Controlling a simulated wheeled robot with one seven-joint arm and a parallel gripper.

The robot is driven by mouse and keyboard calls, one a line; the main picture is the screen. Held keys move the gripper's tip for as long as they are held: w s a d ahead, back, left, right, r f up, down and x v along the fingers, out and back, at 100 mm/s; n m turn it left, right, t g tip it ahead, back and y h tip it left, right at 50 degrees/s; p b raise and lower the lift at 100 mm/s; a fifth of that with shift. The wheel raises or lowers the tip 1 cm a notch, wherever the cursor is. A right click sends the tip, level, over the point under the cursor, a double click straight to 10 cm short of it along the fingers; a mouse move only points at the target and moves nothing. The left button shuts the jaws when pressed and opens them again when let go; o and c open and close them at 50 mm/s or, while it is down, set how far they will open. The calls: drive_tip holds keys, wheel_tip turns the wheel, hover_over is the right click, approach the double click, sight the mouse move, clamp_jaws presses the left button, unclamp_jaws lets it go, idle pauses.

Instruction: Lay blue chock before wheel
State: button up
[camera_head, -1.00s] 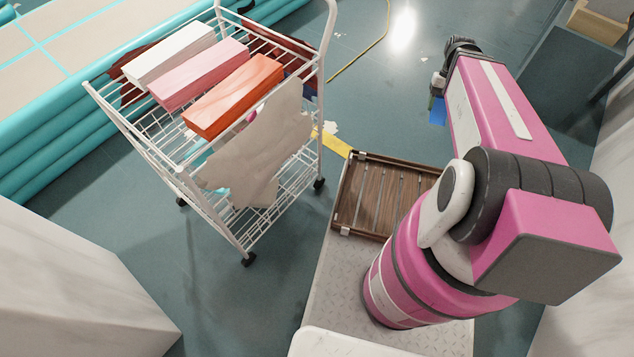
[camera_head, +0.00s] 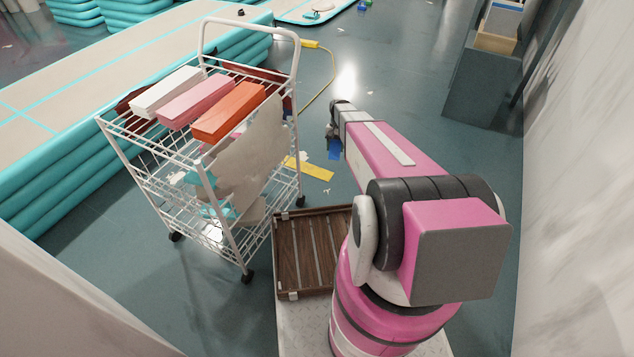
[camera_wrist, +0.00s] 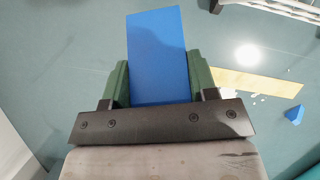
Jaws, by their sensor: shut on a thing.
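My gripper (camera_head: 334,135) is shut on a blue chock (camera_wrist: 158,55). In the wrist view the chock stands out between the two green fingers, its flat blue face showing. In the head view the chock (camera_head: 334,149) hangs below the gripper, above open floor to the right of a white wire trolley (camera_head: 230,215). The trolley has small black caster wheels; one is at its right (camera_head: 300,202), one at its front (camera_head: 247,276) and one at its left (camera_head: 176,237). The chock is apart from all of them.
A yellow strip (camera_head: 310,168) lies on the floor by the trolley. A small blue wedge (camera_wrist: 295,115) shows in the wrist view. A brown slatted tray (camera_head: 300,262) sits on my base. Teal inflatable tracks (camera_head: 80,165) stand behind the trolley; a pale wall (camera_head: 570,170) is at right.

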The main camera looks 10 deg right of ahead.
drive_tip(key=w+d+f+m+y, duration=0.15)
drive_tip(key=w+d+f, duration=0.25)
drive_tip(key=w+f, duration=0.6)
drive_tip(key=w+d+f+m, duration=0.25)
drive_tip(key=w+f, duration=0.35)
drive_tip(key=f, duration=0.7)
hover_over(318, 180)
drive_tip(key=w+d, duration=0.1)
drive_tip(key=f, duration=0.7)
drive_tip(key=shift+w+f, duration=0.2)
drive_tip(key=shift+f, duration=2.2)
drive_tip(key=shift+f, duration=0.45)
drive_tip(key=o, duration=1)
drive_tip(key=shift+o, duration=0.2)
drive_tip(key=shift+r, duration=0.1)
